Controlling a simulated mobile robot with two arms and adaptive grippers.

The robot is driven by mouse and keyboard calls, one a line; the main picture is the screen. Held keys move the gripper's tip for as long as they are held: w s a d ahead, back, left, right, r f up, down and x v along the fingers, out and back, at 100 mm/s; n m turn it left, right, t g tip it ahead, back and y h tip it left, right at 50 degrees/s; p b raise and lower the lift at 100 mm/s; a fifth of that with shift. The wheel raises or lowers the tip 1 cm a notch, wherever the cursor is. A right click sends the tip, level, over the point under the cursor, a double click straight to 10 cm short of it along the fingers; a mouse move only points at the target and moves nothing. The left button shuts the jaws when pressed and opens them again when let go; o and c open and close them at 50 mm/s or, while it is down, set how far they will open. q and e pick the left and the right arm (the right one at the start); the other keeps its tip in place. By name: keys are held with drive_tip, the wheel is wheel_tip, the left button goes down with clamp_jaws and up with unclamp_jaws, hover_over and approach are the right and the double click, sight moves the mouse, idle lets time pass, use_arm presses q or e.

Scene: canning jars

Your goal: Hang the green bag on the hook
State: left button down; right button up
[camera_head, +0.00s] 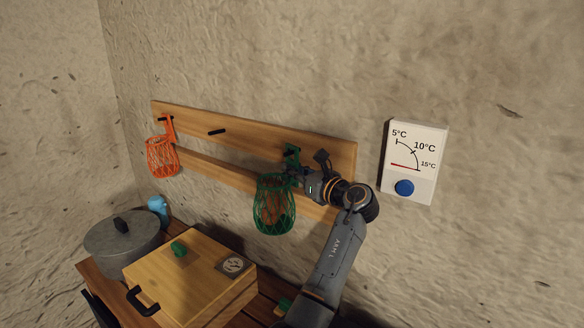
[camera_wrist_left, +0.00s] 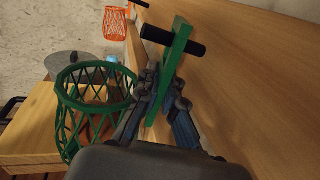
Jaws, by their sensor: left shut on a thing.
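The green mesh bag (camera_head: 272,207) is at the right part of the wall rack, its basket upright and open at the top. It also shows in the left wrist view (camera_wrist_left: 88,108), with something brownish visible in or behind it. My left gripper (camera_head: 297,176) is shut on the lower part of the bag's green strap (camera_wrist_left: 172,70). The black hook (camera_wrist_left: 186,42) crosses the strap's upper opening and appears to pass through it, with the strap's top above the hook. Whether the strap rests on the hook cannot be told. My right gripper is not in view.
An orange mesh bag (camera_head: 162,157) hangs at the rack's left end. A bare black hook (camera_head: 216,131) is between the bags. Below stand a grey pot (camera_head: 121,243), a blue object (camera_head: 158,208) and a wooden box (camera_head: 190,280). A wall thermostat (camera_head: 414,162) is to the right.

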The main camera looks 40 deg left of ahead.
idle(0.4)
use_arm(q)
drive_tip(key=c, duration=1.4)
unclamp_jaws()
drive_tip(key=shift+r, duration=0.1)
drive_tip(key=shift+d, duration=0.15)
drive_tip(key=d, duration=0.4)
drive_tip(key=s+d, duration=0.1)
drive_tip(key=d, duration=0.2)
drive_tip(key=s+d, duration=0.1)
drive_tip(key=d, duration=0.3)
drive_tip(key=shift+d, duration=0.35)
